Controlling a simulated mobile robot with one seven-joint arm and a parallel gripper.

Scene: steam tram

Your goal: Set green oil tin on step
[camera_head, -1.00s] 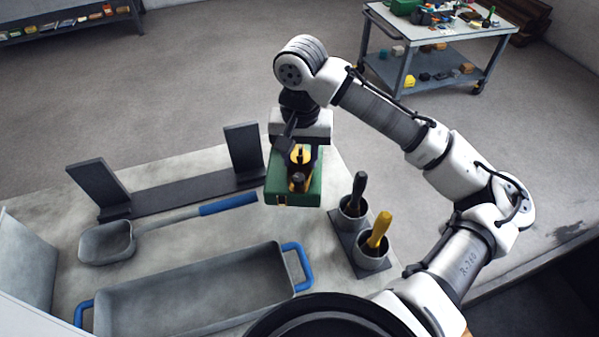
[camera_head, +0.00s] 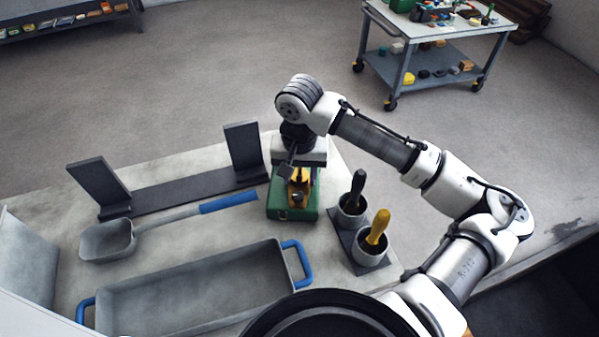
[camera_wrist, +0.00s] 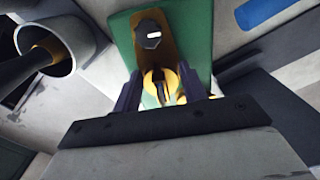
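The green oil tin (camera_head: 308,208) is a boxy green can with a yellow top part. It is at the right end of the light grey surface (camera_head: 215,228), upright, seemingly at or just above it; I cannot tell if its base touches. My gripper (camera_head: 298,176) is above the tin, pointing down, with its fingers on the yellow part. In the wrist view, the dark fingers (camera_wrist: 160,90) flank the yellow piece closely, with the green tin (camera_wrist: 198,35) and a dark knob beyond. The tin's far side is hidden by my gripper.
Two grey cups with a black-handled (camera_head: 357,188) and a yellow-handled tool (camera_head: 378,227) stand close right of the tin. A grey tray with blue handles (camera_head: 195,285), a blue-handled ladle (camera_head: 228,202) and a dark rack (camera_head: 190,192) lie left. A loaded cart (camera_head: 440,50) stands behind.

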